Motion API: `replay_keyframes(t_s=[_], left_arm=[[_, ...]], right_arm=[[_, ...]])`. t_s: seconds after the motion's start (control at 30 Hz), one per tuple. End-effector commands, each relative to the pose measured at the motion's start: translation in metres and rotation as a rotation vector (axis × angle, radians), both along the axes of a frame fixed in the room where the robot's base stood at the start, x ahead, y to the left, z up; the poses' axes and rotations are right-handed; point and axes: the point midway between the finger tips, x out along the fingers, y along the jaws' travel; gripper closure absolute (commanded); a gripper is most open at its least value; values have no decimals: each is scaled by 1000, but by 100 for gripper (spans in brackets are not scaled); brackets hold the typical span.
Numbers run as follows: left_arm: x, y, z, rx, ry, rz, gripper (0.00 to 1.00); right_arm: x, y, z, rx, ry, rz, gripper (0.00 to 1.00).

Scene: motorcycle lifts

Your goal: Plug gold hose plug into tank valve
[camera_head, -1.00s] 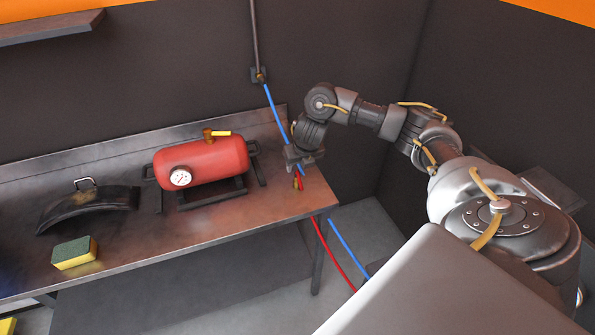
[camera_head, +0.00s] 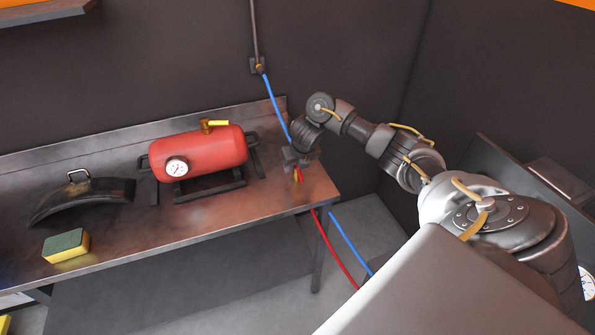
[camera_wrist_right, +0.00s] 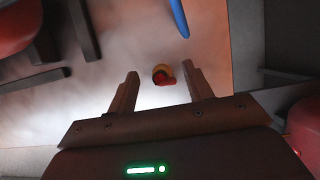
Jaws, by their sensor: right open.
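The gold hose plug (camera_head: 296,177), on the end of a red hose (camera_head: 337,248), is at the right end of the metal bench. In the right wrist view the gold plug (camera_wrist_right: 159,71) with its red hose end lies between the fingertips. My right gripper (camera_head: 297,164) points down over it, open, with a finger on either side; I cannot tell whether they touch it. The red tank (camera_head: 205,155) lies on the bench to the left. Its brass valve (camera_head: 206,127), with a yellow lever, is on top. My left gripper is out of view.
A blue hose (camera_head: 276,105) hangs from a wall fitting (camera_head: 258,66), passes behind my right gripper and continues below the bench (camera_head: 225,218). A black curved fender (camera_head: 85,199) and a sponge (camera_head: 66,246) lie left of the tank. The bench front is mostly clear.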

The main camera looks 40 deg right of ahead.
Motion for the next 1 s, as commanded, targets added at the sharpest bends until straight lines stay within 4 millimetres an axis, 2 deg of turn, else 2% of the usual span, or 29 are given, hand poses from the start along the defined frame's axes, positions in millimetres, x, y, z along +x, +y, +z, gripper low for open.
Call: replay_keyframes(t_s=[0.03, 0.2, 0.6, 0.93, 1.0], left_arm=[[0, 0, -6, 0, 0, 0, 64], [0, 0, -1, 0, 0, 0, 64], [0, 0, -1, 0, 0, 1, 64], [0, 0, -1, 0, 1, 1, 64], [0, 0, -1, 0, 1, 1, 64]], right_arm=[[2, -1, -11, 3, 4, -4, 49], [9, -4, -23, 0, 2, -1, 49], [10, -4, -25, -1, 0, 0, 50], [10, -4, -25, -1, 0, 0, 94], [10, -4, -24, -1, -1, 0, 95]])
